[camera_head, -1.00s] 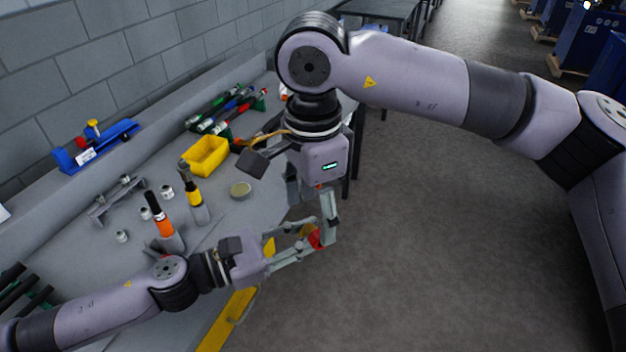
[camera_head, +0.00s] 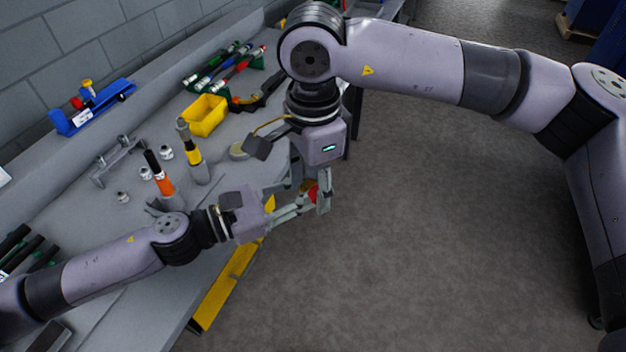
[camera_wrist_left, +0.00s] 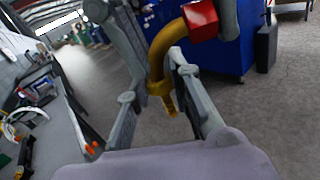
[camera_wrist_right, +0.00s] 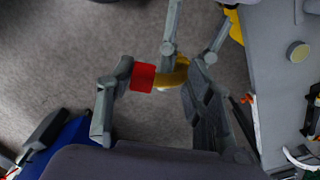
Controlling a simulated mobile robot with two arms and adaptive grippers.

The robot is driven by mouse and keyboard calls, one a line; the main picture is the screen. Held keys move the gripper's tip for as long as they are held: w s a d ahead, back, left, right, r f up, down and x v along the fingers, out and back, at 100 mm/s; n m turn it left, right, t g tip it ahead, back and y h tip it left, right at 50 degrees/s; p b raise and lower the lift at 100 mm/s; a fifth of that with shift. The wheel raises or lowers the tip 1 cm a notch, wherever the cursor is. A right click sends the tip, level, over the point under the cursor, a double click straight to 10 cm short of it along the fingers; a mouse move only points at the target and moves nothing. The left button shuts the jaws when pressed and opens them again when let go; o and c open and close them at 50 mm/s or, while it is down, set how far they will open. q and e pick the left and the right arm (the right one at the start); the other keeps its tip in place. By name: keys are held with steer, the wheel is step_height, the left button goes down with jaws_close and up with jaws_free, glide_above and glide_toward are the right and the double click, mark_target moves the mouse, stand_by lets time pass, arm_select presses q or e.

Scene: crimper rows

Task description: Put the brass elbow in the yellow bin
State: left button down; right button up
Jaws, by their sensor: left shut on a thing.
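The brass elbow (camera_wrist_left: 165,50) is a curved brass-yellow pipe with a red block (camera_wrist_left: 200,20) on one end. It is held in the air off the bench's front edge. My left gripper (camera_head: 298,207) is shut on its brass part. My right gripper (camera_head: 312,203) comes down from above with its fingers around the elbow. In the right wrist view one right finger touches or nearly touches the red block (camera_wrist_right: 143,77); I cannot tell whether both fingers grip. The fingers partly hide the elbow in the head view. The yellow bin (camera_head: 206,116) stands on the bench, apart from both grippers.
Orange-banded (camera_head: 160,178) and yellow-banded (camera_head: 193,155) tools stand upright on the bench between my left arm and the bin. A round tin (camera_head: 239,150) sits near the bin. A blue rack (camera_head: 92,108) and a green rack with tools (camera_head: 228,68) lie behind.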

steer(key=c, duration=0.7)
arm_select(q)
steer(key=c, duration=1.9)
jaws_free()
steer(key=shift+w, duration=0.1)
steer(key=o, duration=0.3)
arm_select(e)
steer(key=c, duration=0.3)
arm_select(q)
steer(key=shift+o, duration=1.2)
arm_select(e)
jaws_close()
arm_select(q)
steer(key=shift+a, duration=0.1)
